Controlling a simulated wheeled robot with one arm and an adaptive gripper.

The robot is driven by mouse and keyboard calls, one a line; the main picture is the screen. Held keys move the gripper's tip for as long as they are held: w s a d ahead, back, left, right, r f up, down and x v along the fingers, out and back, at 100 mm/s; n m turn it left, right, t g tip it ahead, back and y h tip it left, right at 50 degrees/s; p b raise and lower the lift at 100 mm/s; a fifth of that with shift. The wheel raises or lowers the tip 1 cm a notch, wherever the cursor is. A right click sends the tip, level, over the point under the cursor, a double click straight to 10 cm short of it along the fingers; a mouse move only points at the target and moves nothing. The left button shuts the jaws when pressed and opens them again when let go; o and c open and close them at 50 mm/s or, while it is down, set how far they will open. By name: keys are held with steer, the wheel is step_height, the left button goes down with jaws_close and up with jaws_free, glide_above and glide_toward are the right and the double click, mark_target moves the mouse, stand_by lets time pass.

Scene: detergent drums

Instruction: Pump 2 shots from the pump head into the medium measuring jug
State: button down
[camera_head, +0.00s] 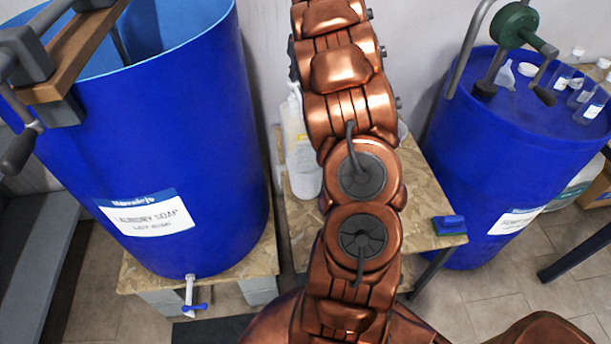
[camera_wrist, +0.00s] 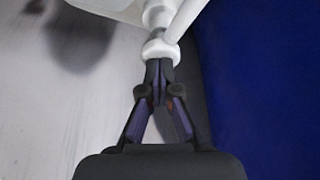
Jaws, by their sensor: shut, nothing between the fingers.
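In the wrist view my gripper (camera_wrist: 159,68) is shut with nothing between its fingers. Its tips are just below, or overlapping in view, a white pump head (camera_wrist: 160,48) with a round collar and a slanting white tube; I cannot tell whether they touch. In the head view a pale translucent bottle (camera_head: 301,150) stands on the wooden bench, partly hidden by my copper arm. My gripper is hidden in the head view. I cannot make out the medium measuring jug; a pale edge right of my arm is too covered to name.
A large blue drum (camera_head: 160,130) with a label and a tap (camera_head: 190,295) stands left. A second blue drum (camera_head: 480,150) at right bears a green rotary pump (camera_head: 514,26) and several small bottles.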

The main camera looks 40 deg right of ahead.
steer(key=shift+r+p, duration=0.55)
steer(key=shift+r, duration=1.95)
steer(key=shift+f, duration=0.15)
steer(key=shift+f+b, duration=2.1)
steer(key=shift+f, duration=0.8)
steer(key=shift+r, duration=0.2)
steer(key=shift+r+p, duration=0.65)
steer(key=shift+r, duration=1.4)
steer(key=shift+d+r, duration=0.15)
steer(key=shift+r, duration=0.5)
